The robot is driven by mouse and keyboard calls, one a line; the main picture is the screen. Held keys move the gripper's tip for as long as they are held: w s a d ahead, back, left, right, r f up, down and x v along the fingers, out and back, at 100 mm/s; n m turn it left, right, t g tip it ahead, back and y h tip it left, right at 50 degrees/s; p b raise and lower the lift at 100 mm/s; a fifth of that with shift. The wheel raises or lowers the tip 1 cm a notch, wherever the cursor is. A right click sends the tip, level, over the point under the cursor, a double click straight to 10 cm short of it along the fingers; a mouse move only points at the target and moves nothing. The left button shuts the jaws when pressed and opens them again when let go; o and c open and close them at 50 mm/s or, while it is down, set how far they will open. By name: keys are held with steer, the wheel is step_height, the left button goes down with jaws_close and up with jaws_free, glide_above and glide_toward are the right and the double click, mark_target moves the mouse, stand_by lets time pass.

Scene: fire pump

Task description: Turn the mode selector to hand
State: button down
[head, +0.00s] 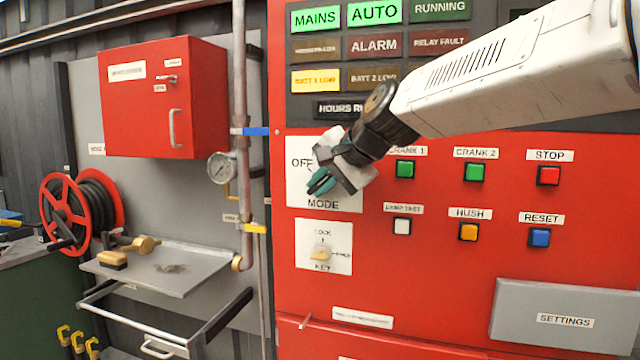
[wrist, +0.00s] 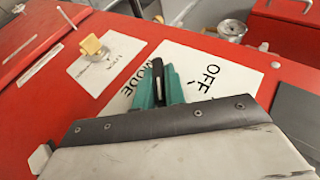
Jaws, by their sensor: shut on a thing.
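The mode selector's white plate (head: 302,185) is on the red panel in the head view, with "OFF" and "MODE" readable and the rest of its lettering covered by my gripper (head: 322,182). In the wrist view, the selector's black knob (wrist: 162,86) stands between the teal fingers of my gripper (wrist: 161,88). The fingers are closed on the knob. Most of the knob is hidden in the head view, and I cannot tell which position it points to. The "AUTO" lamp (head: 374,12) is lit green.
A key switch (head: 321,252) sits below the mode plate. Push buttons, including the green crank 1 button (head: 405,169), are to the right. A pressure gauge (head: 222,168) and pipe are to the left. A grey settings cover (head: 566,318) is at lower right.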

steer(key=h, duration=0.1)
steer(key=g+h, duration=0.1)
steer(key=h, duration=0.1)
steer(key=shift+w+r+n+g+h, duration=0.2)
steer(key=shift+r+n+g+h, duration=0.1)
steer(key=shift+n, duration=0.1)
steer(key=g+h, duration=0.1)
steer(key=h, duration=0.1)
steer(key=n+h, duration=0.1)
steer(key=h, duration=0.1)
steer(key=shift+a+g, duration=0.15)
steer(key=shift+g, duration=0.25)
steer(key=shift+r+h, duration=0.1)
steer(key=shift+h, duration=0.2)
steer(key=c, duration=1.5)
jaws_free()
steer(key=shift+o, duration=0.2)
steer(key=shift+w, duration=0.1)
steer(key=shift+f, duration=0.2)
steer(key=v, duration=0.8)
